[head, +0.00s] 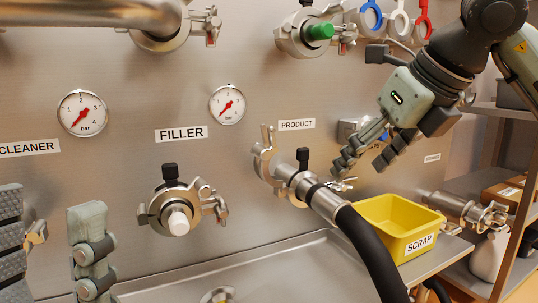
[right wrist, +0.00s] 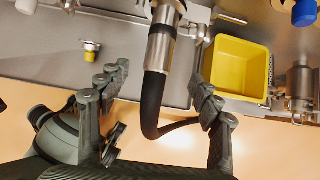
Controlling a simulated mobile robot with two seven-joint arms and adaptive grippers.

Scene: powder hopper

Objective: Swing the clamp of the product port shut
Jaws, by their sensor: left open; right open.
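The product port (head: 290,178) sits under the PRODUCT label, with a metal hose end (head: 322,202) at it and a black hose (head: 365,240) hanging down. Its clamp (head: 265,160) appears swung open: a curved half stands out to the upper left of the joint, and a wing-nut part (head: 342,185) sticks out at right. My right gripper (head: 364,160) is open and empty, to the right of the port. In the right wrist view its fingers (right wrist: 160,88) are spread, with the hose (right wrist: 152,100) seen between them. My left gripper (head: 48,215) is open at the lower left, away from the port.
A yellow SCRAP bin (head: 395,225) stands close right of the hose. The filler port (head: 178,208) with its white plug is at left. Above is a port with a green plug (head: 318,32). A steel tray (head: 270,270) runs below the panel.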

